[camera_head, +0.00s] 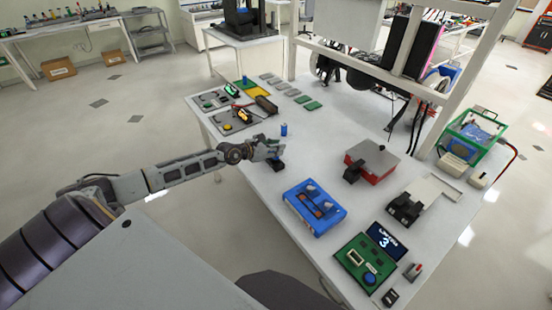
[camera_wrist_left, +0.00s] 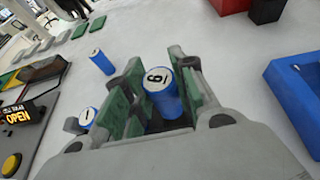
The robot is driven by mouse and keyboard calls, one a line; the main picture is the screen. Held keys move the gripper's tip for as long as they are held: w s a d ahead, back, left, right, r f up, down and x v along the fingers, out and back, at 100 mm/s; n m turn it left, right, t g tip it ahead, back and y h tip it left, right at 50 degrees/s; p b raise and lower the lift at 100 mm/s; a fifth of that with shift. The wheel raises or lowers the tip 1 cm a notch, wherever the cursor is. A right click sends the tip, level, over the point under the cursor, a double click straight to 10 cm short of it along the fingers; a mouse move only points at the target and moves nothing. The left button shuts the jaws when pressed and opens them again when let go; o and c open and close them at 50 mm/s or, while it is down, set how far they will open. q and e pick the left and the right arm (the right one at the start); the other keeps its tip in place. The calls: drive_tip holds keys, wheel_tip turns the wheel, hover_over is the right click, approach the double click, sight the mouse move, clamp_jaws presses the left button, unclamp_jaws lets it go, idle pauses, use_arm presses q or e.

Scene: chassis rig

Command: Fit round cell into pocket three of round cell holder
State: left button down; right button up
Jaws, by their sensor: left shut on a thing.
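My left gripper (camera_head: 272,152) is low over the white table, and its green-padded fingers show in the left wrist view (camera_wrist_left: 158,98). It is shut on a blue round cell (camera_wrist_left: 162,92) with a dark number on its pale top. A second blue cell (camera_head: 283,129) stands on the table just beyond the gripper; it also shows in the left wrist view (camera_wrist_left: 101,62). Another blue cell (camera_wrist_left: 86,119) shows partly behind the left finger. A black block (camera_head: 263,165) sits under the gripper; I cannot tell whether it is the cell holder. No pocket is clearly visible.
A blue tray (camera_head: 314,208) lies to the right of the gripper. A red box (camera_head: 371,162) stands farther right. A green board (camera_head: 364,263) and a display (camera_head: 389,240) are at the near end. Panels (camera_head: 238,121) lie at the left edge. The table middle is clear.

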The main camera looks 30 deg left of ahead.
sight(276, 158)
use_arm(q)
drive_tip(key=shift+f, duration=0.4)
drive_tip(key=shift+f, duration=0.1)
drive_tip(key=shift+f+b, duration=1.2)
drive_tip(key=shift+f, duration=0.5)
drive_tip(key=shift+f, duration=0.4)
drive_tip(key=c, duration=1.3)
unclamp_jaws()
drive_tip(key=shift+s, duration=0.1)
drive_tip(key=shift+o, duration=0.7)
drive_tip(key=shift+d+f, duration=0.1)
drive_tip(key=shift+f, duration=0.1)
drive_tip(key=shift+r, duration=0.15)
